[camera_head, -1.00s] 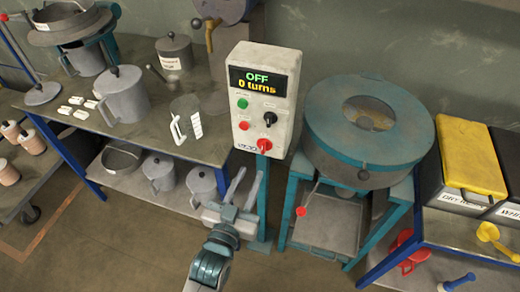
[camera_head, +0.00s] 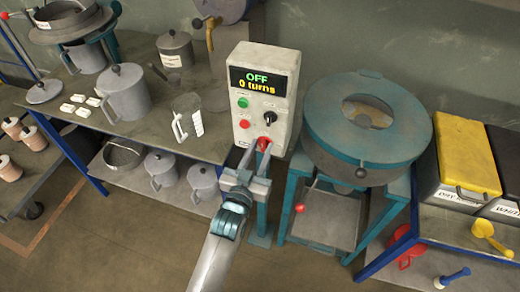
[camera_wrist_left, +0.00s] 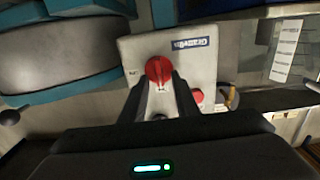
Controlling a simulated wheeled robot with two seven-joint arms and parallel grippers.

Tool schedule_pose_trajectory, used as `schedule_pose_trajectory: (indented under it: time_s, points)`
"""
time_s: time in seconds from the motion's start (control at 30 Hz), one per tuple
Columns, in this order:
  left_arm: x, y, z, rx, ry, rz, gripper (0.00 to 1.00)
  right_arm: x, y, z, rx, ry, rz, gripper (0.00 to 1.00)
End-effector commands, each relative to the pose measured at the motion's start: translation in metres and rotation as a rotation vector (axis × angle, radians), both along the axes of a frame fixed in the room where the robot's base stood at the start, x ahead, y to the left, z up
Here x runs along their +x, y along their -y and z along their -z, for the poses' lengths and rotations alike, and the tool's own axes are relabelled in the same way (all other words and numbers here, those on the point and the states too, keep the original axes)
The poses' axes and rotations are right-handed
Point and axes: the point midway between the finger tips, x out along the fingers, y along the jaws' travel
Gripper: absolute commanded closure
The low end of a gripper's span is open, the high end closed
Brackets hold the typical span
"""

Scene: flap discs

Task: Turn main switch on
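The grey control box (camera_head: 264,95) stands on a teal post, and its display (camera_head: 258,80) reads "OFF" and "0 turns". The red main switch knob (camera_head: 265,144) is low on its front face; it also shows in the left wrist view (camera_wrist_left: 158,69). My left gripper (camera_head: 259,152) is in front of the knob, with its fingers open. In the left wrist view the fingertips (camera_wrist_left: 161,85) lie on either side of the knob's lower part; I cannot tell whether they touch it. My right gripper is not in view.
The box also carries a green button (camera_head: 242,103), a red button (camera_head: 244,124) and a black selector knob (camera_head: 269,119). A teal round machine (camera_head: 366,125) stands close on the right. A table (camera_head: 140,135) with jugs is on the left.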

Motion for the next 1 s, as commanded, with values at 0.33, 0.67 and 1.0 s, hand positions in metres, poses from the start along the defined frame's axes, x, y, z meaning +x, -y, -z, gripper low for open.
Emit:
schedule_pose_trajectory:
  time_s: [0.33, 0.67, 1.0]
  points:
    - [0.000, 0.000, 0.000, 0.001, 0.000, 0.000, 1.00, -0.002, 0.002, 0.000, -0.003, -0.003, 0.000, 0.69]
    - [-0.001, 0.001, 0.000, 0.063, 0.019, 0.001, 1.00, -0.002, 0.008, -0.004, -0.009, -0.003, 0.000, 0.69]
    - [-0.001, 0.003, -0.001, 0.273, 0.087, 0.001, 1.00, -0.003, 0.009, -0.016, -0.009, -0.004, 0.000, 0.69]
